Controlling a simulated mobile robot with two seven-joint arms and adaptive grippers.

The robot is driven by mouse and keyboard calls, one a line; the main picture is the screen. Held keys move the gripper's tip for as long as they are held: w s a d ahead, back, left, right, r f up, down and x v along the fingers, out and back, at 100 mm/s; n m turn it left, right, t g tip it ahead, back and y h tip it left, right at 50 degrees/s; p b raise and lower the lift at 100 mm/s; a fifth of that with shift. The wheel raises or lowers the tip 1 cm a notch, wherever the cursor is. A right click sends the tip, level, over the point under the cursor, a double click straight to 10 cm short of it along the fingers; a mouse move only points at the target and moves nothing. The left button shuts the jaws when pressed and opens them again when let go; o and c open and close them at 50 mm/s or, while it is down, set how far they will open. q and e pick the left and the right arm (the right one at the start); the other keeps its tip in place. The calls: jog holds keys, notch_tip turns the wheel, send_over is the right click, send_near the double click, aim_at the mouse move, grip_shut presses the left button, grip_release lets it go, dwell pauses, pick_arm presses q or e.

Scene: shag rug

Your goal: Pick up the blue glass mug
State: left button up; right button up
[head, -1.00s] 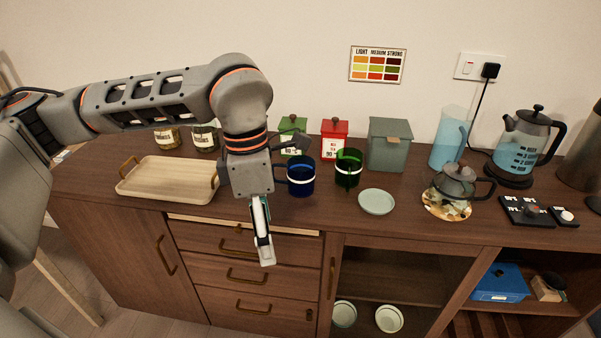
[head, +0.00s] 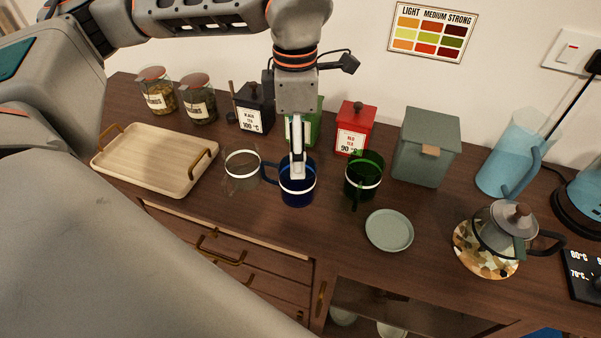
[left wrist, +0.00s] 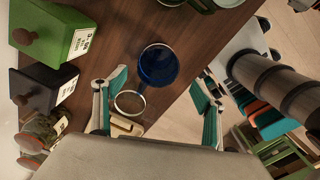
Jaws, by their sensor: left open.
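The blue glass mug (head: 298,190) stands upright on the wooden counter, with a white band and its handle toward the left. It also shows in the left wrist view (left wrist: 158,64), ahead of the gap between my fingers. My left gripper (head: 298,172) is open and empty, pointing down over the mug; its finger hides part of the mug's rim. In the left wrist view the left gripper's two fingers (left wrist: 157,88) are spread wide, with the mug beyond the tips. I cannot tell the exact height left between them. My right gripper is not in view.
A clear glass mug (head: 241,178) stands close left of the blue one, a green glass mug (head: 364,178) to its right. Tea boxes stand behind, including a red one (head: 354,130). A tray (head: 150,160) lies left, a small plate (head: 389,230) front right.

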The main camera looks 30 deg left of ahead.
aim_at(287, 179)
pick_arm(q)
jog(key=f, duration=0.4)
jog(key=a+f, duration=0.1)
jog(key=f, duration=0.1)
jog(key=shift+s+f, duration=0.15)
jog(key=shift+f, duration=0.2)
jog(key=c, duration=1.8)
